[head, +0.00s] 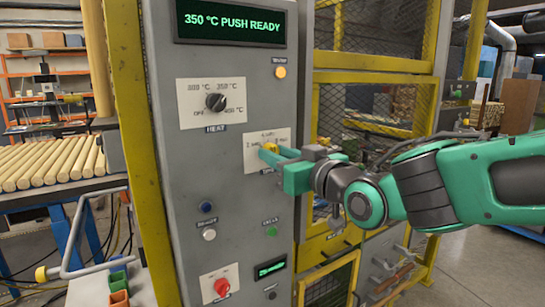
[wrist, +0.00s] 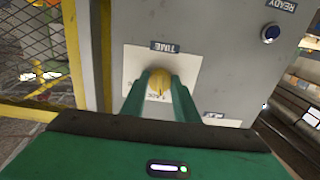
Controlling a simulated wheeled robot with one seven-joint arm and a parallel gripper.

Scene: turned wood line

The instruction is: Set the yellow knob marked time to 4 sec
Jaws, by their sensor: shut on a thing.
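The yellow time knob (head: 270,148) sits on a white plate (head: 252,163) on the grey control panel, left of my arm in the head view. It also shows in the wrist view (wrist: 159,80), where the panel appears upside down and the label TIME (wrist: 165,47) is readable. My gripper (head: 274,153) is shut on the knob, with one green finger on each side of it in the wrist view (wrist: 160,88). A dark line on the knob seems to point down in the wrist view, toward partly hidden lettering. The head view shows small markings above and beside the knob, hard to read.
Above is a black heat knob (head: 216,102) and a display (head: 231,22) reading "350 °C PUSH READY". Below are blue (head: 207,207), white (head: 209,235) and green (head: 271,231) buttons and a red switch (head: 221,287). A yellow mesh guard (head: 375,110) stands right of the panel.

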